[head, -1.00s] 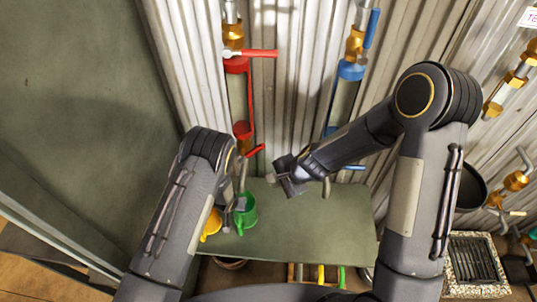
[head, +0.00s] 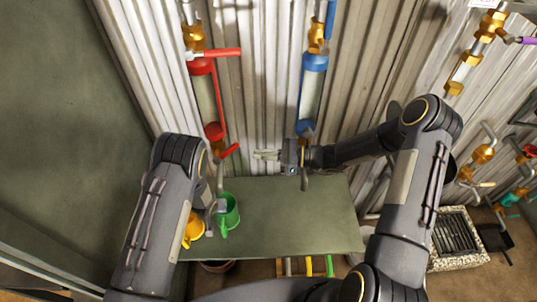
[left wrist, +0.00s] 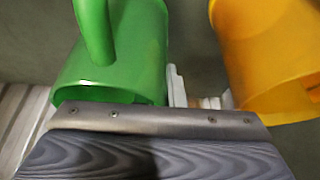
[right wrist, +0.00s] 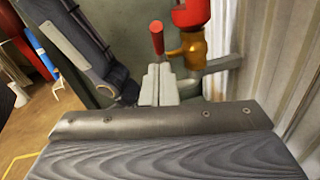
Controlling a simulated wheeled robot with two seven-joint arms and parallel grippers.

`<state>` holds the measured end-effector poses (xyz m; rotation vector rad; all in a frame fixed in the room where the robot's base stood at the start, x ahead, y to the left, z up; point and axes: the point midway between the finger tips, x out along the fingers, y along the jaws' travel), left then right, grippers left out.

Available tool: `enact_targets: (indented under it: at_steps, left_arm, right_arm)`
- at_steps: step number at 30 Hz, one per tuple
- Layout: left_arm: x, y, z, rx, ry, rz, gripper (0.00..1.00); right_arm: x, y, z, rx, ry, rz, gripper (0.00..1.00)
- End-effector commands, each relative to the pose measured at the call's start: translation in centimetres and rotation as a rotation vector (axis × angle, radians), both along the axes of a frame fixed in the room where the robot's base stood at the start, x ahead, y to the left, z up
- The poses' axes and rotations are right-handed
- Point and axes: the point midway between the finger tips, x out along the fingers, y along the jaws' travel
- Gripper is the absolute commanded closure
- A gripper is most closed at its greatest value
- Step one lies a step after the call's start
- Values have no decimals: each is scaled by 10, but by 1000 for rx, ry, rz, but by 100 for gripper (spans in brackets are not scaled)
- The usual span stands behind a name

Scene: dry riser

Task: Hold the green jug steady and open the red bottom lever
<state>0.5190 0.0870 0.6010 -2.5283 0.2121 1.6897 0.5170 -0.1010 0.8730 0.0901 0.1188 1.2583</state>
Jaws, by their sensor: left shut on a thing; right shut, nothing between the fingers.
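The green jug (head: 231,213) stands on the green bench under the red riser, and it fills the left of the left wrist view (left wrist: 125,50). My left gripper (head: 218,206) is shut on the jug's wall; its fingertips (left wrist: 180,90) are partly hidden there. The red bottom lever (head: 229,151) sticks out to the right from the brass valve at the foot of the red riser. My right gripper (head: 262,155) is shut and empty, to the right of the lever and apart from it, pointing left. In the right wrist view the lever (right wrist: 157,38) shows just beyond the fingertips (right wrist: 156,86).
A yellow jug (head: 194,229) stands left of the green one. A red top lever (head: 222,52) is higher on the red riser (head: 205,95). A blue riser (head: 311,90) stands behind my right gripper. The bench (head: 300,220) is clear to the right.

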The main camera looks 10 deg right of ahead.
Motion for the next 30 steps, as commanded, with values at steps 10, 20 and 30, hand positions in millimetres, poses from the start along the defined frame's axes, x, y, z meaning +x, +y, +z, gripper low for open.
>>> enact_targets:
  at_steps: [10, 20, 30]
  left_arm:
    - [0, 0, 0, -1, -2, 0, 100]
    - [1, 0, 0, -1, -2, 0, 100]
    - [1, 0, 0, -1, -2, 0, 100]
  right_arm:
    - [15, 49, -3, -1, 0, 2, 100]
    - [17, 54, -3, -3, 1, 0, 100]
    - [17, 57, 2, -44, 6, 5, 100]
